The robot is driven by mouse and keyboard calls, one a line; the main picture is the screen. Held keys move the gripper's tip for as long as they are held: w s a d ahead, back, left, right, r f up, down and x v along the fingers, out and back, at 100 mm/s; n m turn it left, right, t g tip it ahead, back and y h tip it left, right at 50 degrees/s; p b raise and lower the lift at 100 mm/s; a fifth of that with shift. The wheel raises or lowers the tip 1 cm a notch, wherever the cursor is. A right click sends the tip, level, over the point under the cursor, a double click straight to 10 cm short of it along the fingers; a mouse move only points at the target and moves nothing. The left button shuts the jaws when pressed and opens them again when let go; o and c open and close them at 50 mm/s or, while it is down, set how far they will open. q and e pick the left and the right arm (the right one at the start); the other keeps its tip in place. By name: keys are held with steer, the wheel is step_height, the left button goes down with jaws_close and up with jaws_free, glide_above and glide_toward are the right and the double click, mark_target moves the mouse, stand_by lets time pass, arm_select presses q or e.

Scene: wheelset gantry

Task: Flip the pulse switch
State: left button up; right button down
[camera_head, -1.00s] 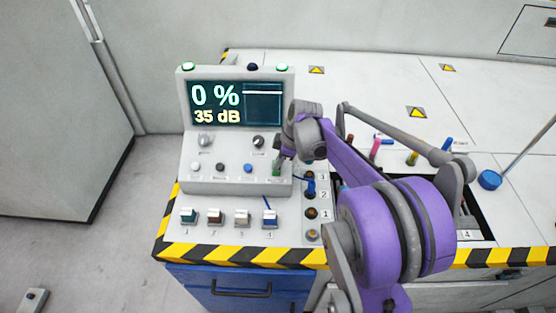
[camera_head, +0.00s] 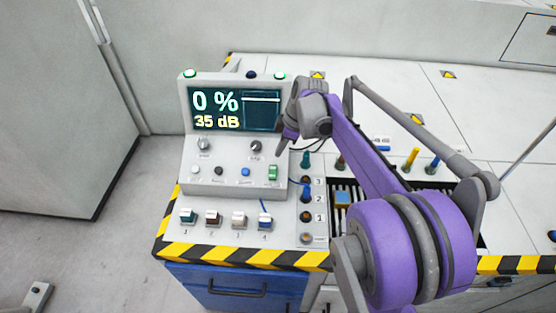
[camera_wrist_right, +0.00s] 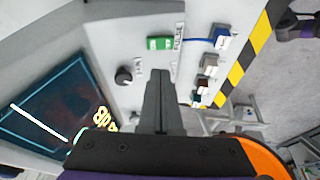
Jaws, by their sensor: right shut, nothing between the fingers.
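The pulse switch (camera_head: 272,173) is a small green rocker on the lower right of the grey console's (camera_head: 232,182) sloped face. In the right wrist view the green switch (camera_wrist_right: 159,43) sits beside a printed "PULSE" label. My right gripper (camera_head: 281,148) is shut and empty. Its fingertips are just above the switch in the head view and appear apart from it. In the right wrist view the closed fingers (camera_wrist_right: 161,75) point towards the switch, with a gap between. I cannot tell which way the rocker is tipped. My left gripper is not in view.
The console screen (camera_head: 235,108) reads 0 % and 35 dB. Knobs, including a black one (camera_head: 256,146), and round buttons lie near the switch. Several numbered sockets (camera_head: 307,197) with plugs stand to the right, and several coloured blocks (camera_head: 213,217) in front.

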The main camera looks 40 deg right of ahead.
steer(key=r, duration=0.2)
steer(key=d+r, duration=0.1)
steer(key=r, duration=0.1)
steer(key=shift+s+d, duration=0.1)
steer(key=shift+s, duration=0.05)
stand_by(0.4)
steer(key=s+a+f+m+t+h, duration=0.1)
steer(key=s+a+f+m, duration=0.3)
steer(key=s+a, duration=0.5)
steer(key=s+a+f+m+t, duration=0.1)
steer(key=s+a+f+m, duration=0.4)
steer(key=s+a, duration=0.5)
steer(key=shift+s+a+f+h, duration=0.25)
steer(key=shift+a+f+h, duration=0.25)
steer(key=shift+f, duration=0.45)
